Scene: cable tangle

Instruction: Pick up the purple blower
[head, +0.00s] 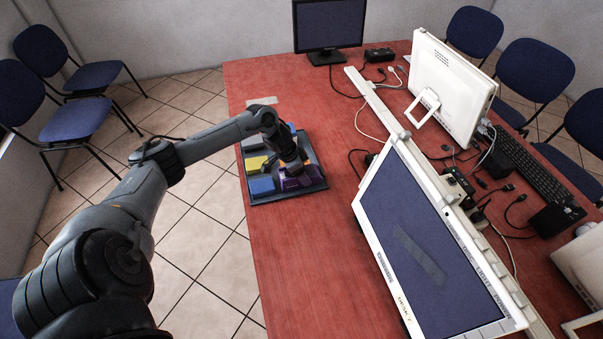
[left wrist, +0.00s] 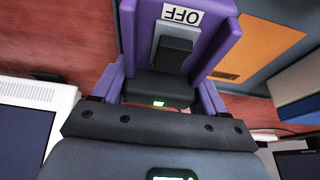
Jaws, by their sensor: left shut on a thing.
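The purple blower (head: 290,184) sits at the near right part of a dark tray (head: 292,197), partly hidden by my left gripper (head: 296,169). In the left wrist view the blower (left wrist: 228,38) is close and large, a purple body with a black switch and an upside-down OFF label. My left gripper (left wrist: 160,98) is shut on it, coming down from above in the head view. I cannot tell whether the blower is clear of the tray. My right gripper is not in view.
The tray also holds a blue block (head: 262,186), a yellow block (head: 256,164) and others, close around the blower. White monitors (head: 425,245) and loose cables crowd the right of the red table (head: 300,270). The table in front of the tray is clear.

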